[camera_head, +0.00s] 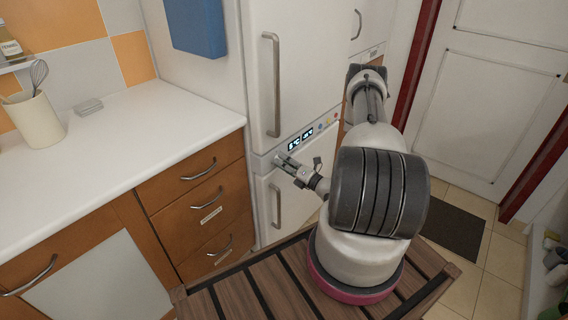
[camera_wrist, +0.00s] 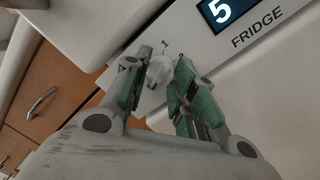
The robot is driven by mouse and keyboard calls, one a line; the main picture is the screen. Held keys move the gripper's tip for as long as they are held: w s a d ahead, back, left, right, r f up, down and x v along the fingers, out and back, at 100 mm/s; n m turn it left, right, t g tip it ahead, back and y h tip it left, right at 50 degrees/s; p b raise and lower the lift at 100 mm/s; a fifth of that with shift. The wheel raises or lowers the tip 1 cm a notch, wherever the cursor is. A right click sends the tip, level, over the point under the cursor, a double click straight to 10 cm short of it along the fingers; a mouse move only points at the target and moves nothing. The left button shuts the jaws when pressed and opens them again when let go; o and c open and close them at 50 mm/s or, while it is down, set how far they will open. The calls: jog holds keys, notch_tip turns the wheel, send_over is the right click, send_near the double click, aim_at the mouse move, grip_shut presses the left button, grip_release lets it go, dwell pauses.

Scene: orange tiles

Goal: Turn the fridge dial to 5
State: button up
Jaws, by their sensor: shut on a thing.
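The fridge (camera_head: 300,60) is white and stands behind the counter's right end, with a control strip between its upper and lower doors. In the wrist view a white dial (camera_wrist: 158,72) sits on the strip between my gripper's fingers. My gripper (camera_wrist: 160,85) is shut on the dial, with green-padded fingers on both sides of it. A mark "1" shows just above the dial. A display (camera_wrist: 226,10) above the word FRIDGE reads 5. In the head view my gripper (camera_head: 284,160) reaches the strip's left end, and the dial is hidden there.
Two lit displays (camera_head: 300,138) and small coloured marks are on the strip. Long handles (camera_head: 272,85) stick out from the fridge doors above and below. A white counter (camera_head: 120,130) with orange drawers (camera_head: 200,195) stands at left. A white door with a red frame is at right.

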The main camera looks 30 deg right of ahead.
jog(key=shift+f, duration=0.1)
dwell(0.3)
jog(key=o, duration=1)
jog(key=shift+o, duration=0.2)
jog(key=r+v, duration=0.1)
jog(key=v, duration=1.1)
jog(key=shift+f, duration=0.4)
